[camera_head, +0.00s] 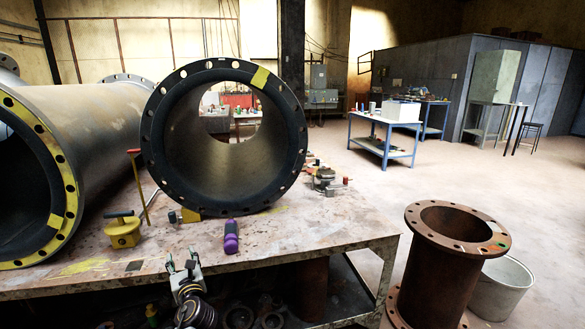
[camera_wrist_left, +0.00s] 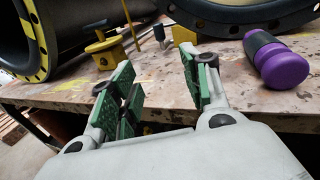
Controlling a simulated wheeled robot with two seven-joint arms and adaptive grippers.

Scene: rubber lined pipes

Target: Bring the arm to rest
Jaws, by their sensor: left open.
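My left gripper (camera_head: 182,268) is in front of the near edge of the worn metal table (camera_head: 330,246), low in the head view. In the left wrist view its green-padded fingers (camera_wrist_left: 160,90) stand apart with nothing between them. A purple and black cylinder (camera_head: 231,237) lies on the table to the right of the gripper and apart from it; it also shows in the left wrist view (camera_wrist_left: 280,62). My right gripper is in neither view.
A large flanged pipe (camera_head: 296,125) rests on the table, with a yellow-rimmed pipe (camera_head: 62,160) at left. A yellow block tool (camera_head: 122,235) stands nearby. A rusty flanged pipe (camera_head: 440,275) and a bucket (camera_head: 505,285) stand on the floor at right.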

